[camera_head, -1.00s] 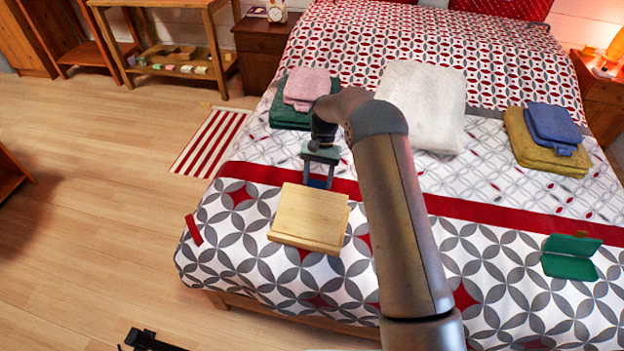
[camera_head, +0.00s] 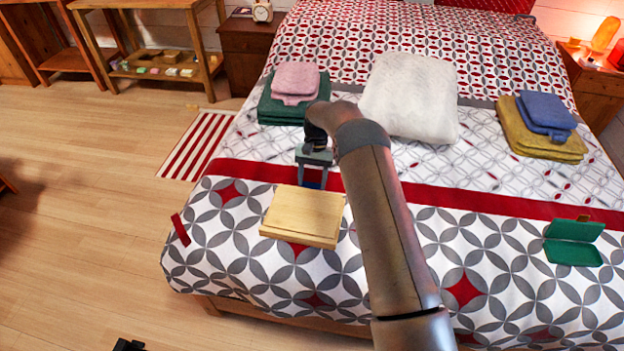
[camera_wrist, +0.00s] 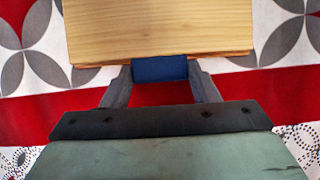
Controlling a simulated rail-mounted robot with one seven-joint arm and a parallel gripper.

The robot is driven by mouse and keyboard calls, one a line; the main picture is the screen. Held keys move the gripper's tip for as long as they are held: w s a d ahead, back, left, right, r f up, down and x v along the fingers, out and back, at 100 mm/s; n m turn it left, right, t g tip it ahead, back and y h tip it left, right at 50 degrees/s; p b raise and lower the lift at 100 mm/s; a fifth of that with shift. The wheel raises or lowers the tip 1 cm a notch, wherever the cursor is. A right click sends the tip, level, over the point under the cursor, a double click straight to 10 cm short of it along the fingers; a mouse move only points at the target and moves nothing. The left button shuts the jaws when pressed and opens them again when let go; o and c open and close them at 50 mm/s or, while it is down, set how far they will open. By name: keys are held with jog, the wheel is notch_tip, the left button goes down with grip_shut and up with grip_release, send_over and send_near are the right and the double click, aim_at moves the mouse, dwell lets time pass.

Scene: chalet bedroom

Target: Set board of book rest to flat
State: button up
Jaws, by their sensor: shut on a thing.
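The book rest (camera_head: 303,216) is a pale wooden piece on the near left part of the bed. Its board (camera_wrist: 160,28) appears to lie flat, or nearly so, on the base in the head view. A dark blue tab (camera_wrist: 160,68) shows at the board's edge nearest my gripper in the wrist view. My gripper (camera_head: 313,180) is shut on this blue tab, with one grey finger at each side. The base is mostly hidden under the board.
The patterned bed cover (camera_head: 400,240) around the book rest is clear. Green and pink folded cloths (camera_head: 292,95) lie behind my gripper, and a white folded blanket (camera_head: 410,97) lies behind my arm. A small green open case (camera_head: 573,243) is at the right.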

jog(key=o, duration=1.4)
jog(key=v, duration=1.2)
